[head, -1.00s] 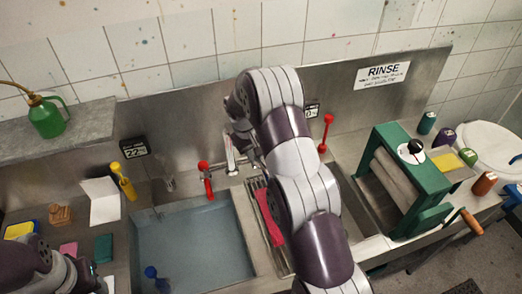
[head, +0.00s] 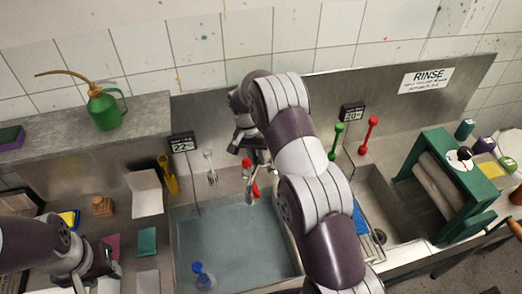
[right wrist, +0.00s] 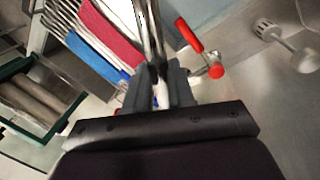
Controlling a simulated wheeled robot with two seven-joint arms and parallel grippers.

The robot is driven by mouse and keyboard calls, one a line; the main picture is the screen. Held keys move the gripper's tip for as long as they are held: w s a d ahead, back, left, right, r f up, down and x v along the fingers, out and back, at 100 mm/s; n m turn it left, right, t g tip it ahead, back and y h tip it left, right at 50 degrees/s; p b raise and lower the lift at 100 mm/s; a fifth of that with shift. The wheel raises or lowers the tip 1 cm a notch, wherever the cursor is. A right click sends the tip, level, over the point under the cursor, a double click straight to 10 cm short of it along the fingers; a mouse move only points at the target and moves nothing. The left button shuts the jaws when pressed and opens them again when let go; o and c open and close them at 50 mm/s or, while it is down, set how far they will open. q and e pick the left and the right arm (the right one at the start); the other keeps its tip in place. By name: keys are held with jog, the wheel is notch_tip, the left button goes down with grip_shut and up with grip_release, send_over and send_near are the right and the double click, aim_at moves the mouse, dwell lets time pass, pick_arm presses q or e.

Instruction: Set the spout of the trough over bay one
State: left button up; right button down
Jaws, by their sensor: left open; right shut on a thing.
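The metal spout (right wrist: 150,40) runs up between the fingers of my right gripper (right wrist: 162,85) in the right wrist view. My right gripper (head: 243,145) is shut on it, at the back wall near the red tap lever (head: 254,190). The forearm hides part of the spout in the head view, and I cannot tell exactly where its outlet points. The left bay of the trough, filled with blue-grey water (head: 225,235), lies in front of it under a "22" sign (head: 183,143). My left gripper (head: 88,270) is open at the lower left, away from the trough.
A blue bottle-like thing (head: 203,275) stands in the left bay. Green (head: 336,142) and red (head: 369,135) levers rise near the "30" sign (head: 352,114). A green mangle (head: 455,180) stands right. Red (right wrist: 108,38) and blue (right wrist: 92,56) strips lie on the rack.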

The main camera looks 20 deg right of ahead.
pick_arm(q)
jog(key=shift+w+a+r+p, duration=0.15)
jog(key=shift+r+p, duration=0.25)
jog(key=shift+r, duration=0.25)
jog(key=shift+w+a+r+p, duration=0.15)
jog(key=shift+r+p, duration=0.25)
jog(key=shift+r, duration=0.2)
pick_arm(e)
jog(key=shift+w+a+r+m, duration=0.35)
jog(key=shift+w+a+m, duration=0.25)
jog(key=shift+w, duration=0.25)
pick_arm(q)
jog(key=shift+s, duration=0.1)
pick_arm(e)
jog(key=c, duration=1.1)
grip_release()
jog(key=shift+c, duration=0.2)
jog(key=shift+o, duration=0.9)
jog(key=shift+s, duration=0.1)
pick_arm(q)
jog(key=shift+s+a, duration=0.1)
jog(key=shift+s, duration=0.1)
pick_arm(e)
jog(key=shift+s+a+f, duration=0.1)
jog(key=shift+s, duration=0.1)
